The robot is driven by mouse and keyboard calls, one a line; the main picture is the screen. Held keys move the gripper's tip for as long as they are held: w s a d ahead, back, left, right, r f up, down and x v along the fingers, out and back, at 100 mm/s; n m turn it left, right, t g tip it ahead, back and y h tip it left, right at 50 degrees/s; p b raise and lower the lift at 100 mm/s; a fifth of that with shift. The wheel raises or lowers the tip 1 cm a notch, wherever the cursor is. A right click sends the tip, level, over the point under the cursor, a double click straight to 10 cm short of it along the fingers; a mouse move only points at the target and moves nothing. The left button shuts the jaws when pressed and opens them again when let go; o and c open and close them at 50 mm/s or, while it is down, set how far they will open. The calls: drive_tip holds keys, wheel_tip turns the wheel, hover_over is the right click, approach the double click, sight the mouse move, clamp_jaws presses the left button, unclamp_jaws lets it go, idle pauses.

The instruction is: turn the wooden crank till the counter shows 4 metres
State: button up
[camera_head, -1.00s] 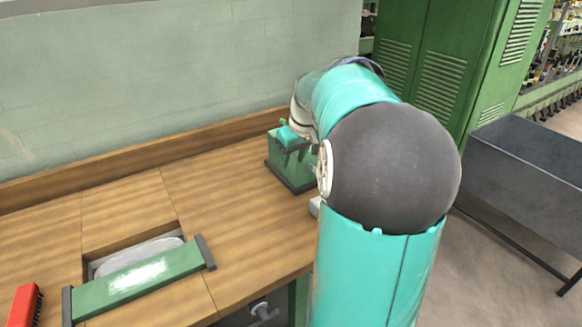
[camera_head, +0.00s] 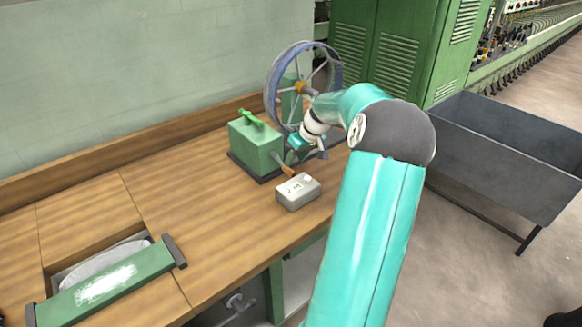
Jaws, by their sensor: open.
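A grey counter box (camera_head: 297,191) sits on the bench near its front edge; the dark marks on its face are too small to read surely. Behind it stands a green machine housing (camera_head: 256,147) with a bright green piece on top. A short brown wooden handle (camera_head: 285,169), apparently the crank's, shows low at the housing's right side. A large blue-rimmed spoked wheel (camera_head: 275,88) stands upright behind my arm. My gripper (camera_head: 298,154) is open beside the housing, in front of the wheel and just above the handle. Its fingertips are partly hidden, and I cannot tell whether they touch the handle.
The wooden bench (camera_head: 185,190) is clear left of the housing. A green bar with dark ends (camera_head: 105,285) lies across a recess at front left. A wall stands behind. A green cabinet (camera_head: 395,60) and a grey metal bin (camera_head: 500,160) are at the right.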

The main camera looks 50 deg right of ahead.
sight(289, 169)
drive_tip(key=x, duration=0.5)
drive_tip(key=shift+c, duration=0.3)
clamp_jaws()
